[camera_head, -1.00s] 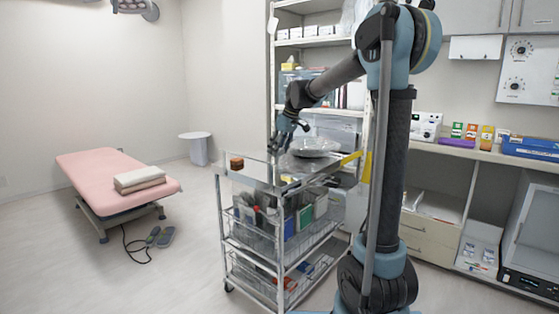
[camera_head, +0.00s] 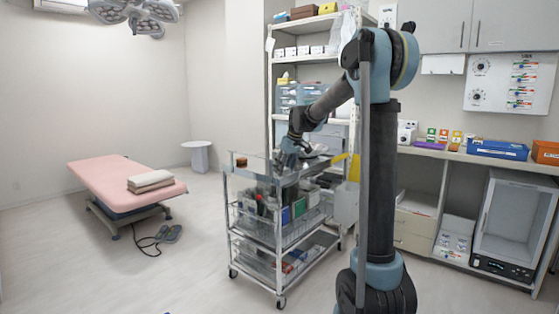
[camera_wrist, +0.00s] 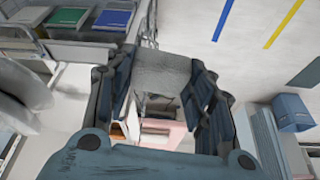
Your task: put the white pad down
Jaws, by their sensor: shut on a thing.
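The white pad (camera_wrist: 162,66) shows in the wrist view as a pale, textured piece between the two dark fingers of my gripper (camera_wrist: 160,88). The fingers are shut on it from both sides. In the head view my gripper (camera_head: 284,161) is low over the top of the metal cart (camera_head: 256,168), near its middle. The pad cannot be made out there. I cannot tell whether it touches the cart top.
A small brown box (camera_head: 241,162) stands on the cart's left end; a silver dish (camera_head: 318,151) is right of my gripper. Baskets below hold several items. A shelf rack (camera_head: 299,66) stands behind. A pink treatment bed (camera_head: 112,181) with folded towels (camera_head: 150,181) is at left.

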